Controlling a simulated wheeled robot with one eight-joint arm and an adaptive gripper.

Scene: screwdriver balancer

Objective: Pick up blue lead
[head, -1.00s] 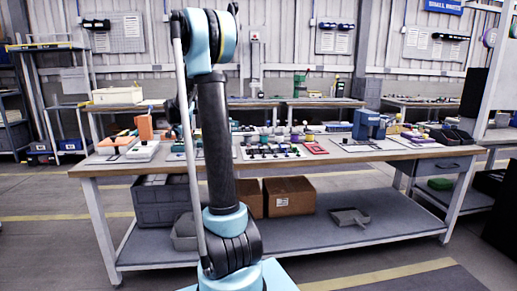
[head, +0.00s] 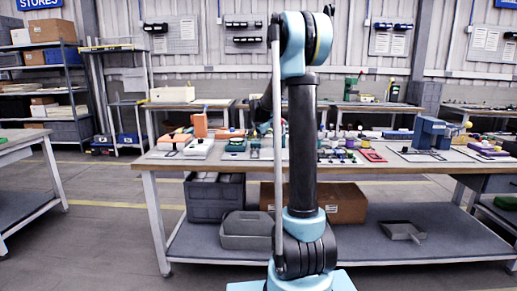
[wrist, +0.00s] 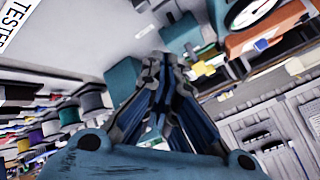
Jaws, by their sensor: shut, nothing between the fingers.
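I cannot make out a blue lead for certain in either view. My gripper (wrist: 160,72) shows in the wrist view with its fingers together and nothing visible between them. In the head view my arm stands in front of the workbench (head: 360,167), and my gripper is mostly hidden behind it. In the wrist view, a teal block (wrist: 123,78) lies left of the fingertips and a green block (wrist: 180,33) lies beyond them. I cannot tell whether the fingers touch either.
In the head view, a blue block (head: 430,132) stands on the bench, with boxes on the shelf below. Another table (head: 22,140) is at the left.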

